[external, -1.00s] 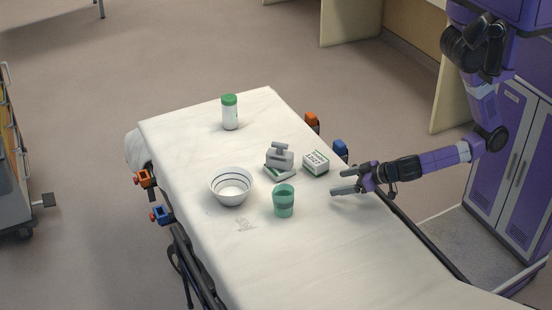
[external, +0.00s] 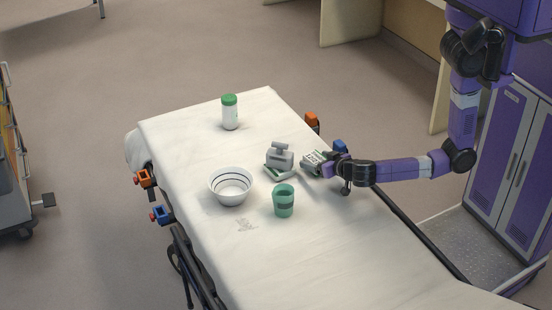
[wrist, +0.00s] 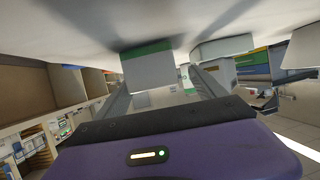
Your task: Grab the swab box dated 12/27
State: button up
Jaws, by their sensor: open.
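A white-and-green box with dark print (external: 314,156) stands on the white sheet at the stretcher's right side. My gripper (external: 315,167) is low at this box, jaws open, partly hiding it. In the wrist view the box (wrist: 148,70) shows ahead, roughly between the two open fingers (wrist: 160,90); contact cannot be told. A second white-and-green box (external: 279,173) lies flat to the left, with a grey object (external: 280,156) on top of it. No date can be read on either box.
A white bowl (external: 231,186) and a green cup (external: 283,202) stand left of my gripper. A green-capped white bottle (external: 230,113) stands farther back. The sheet (external: 330,260) is clear toward the front. Orange and blue clamps (external: 312,121) line the stretcher's edges.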

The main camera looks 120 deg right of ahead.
aim_at(312, 158)
jog(key=shift+s+x, duration=0.15)
jog(key=shift+x, duration=0.95)
jog(key=shift+s+x, duration=0.1)
jog(key=shift+x, duration=0.95)
jog(key=c, duration=1.5)
jog(key=shift+o, duration=0.2)
